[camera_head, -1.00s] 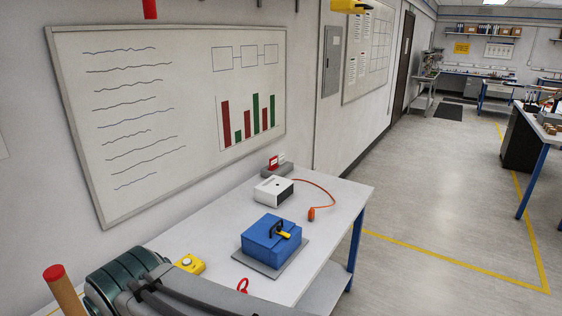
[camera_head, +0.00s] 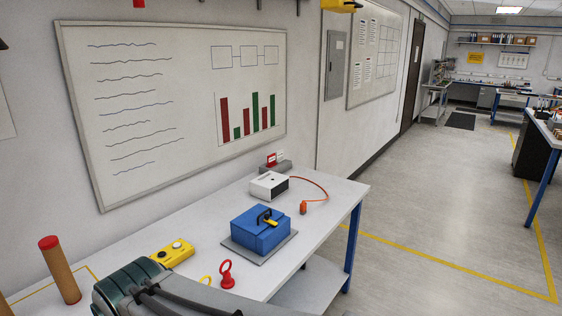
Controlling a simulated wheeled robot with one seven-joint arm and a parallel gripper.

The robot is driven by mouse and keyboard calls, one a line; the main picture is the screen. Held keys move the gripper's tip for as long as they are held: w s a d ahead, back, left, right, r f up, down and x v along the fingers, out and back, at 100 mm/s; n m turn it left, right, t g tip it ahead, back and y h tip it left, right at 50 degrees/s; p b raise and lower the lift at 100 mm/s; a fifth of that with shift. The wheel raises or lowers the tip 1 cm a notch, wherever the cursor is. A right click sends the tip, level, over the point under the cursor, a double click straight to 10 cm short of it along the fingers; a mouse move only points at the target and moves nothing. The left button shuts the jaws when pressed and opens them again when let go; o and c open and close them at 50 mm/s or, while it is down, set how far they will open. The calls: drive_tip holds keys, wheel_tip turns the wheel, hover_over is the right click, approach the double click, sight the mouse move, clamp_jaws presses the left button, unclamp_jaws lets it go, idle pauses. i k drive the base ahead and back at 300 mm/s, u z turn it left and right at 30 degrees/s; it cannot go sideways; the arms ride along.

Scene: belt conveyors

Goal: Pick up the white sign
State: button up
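A small white sign (camera_head: 281,156) stands upright at the far end of the white table (camera_head: 337,194), close to the wall. It is in a grey base (camera_head: 277,167), just right of a small red sign (camera_head: 269,159). It is small in the picture and any marking on it cannot be read. My arm shows at the bottom edge, well short of the signs. My gripper is outside the frame.
In front of the signs are a white box (camera_head: 269,186) with an orange cable (camera_head: 318,185) and a blue box (camera_head: 261,229) on a grey plate. Nearer are a red ring-topped piece (camera_head: 227,273), a yellow button box (camera_head: 172,253) and a red-topped brown cylinder (camera_head: 60,270). Open floor lies right.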

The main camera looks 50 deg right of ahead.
sight(279, 153)
drive_tip(key=z, duration=0.1)
drive_tip(key=k, duration=0.1)
drive_tip(key=z, duration=2.65)
drive_tip(key=i, duration=6.9)
drive_tip(key=u, duration=1.05)
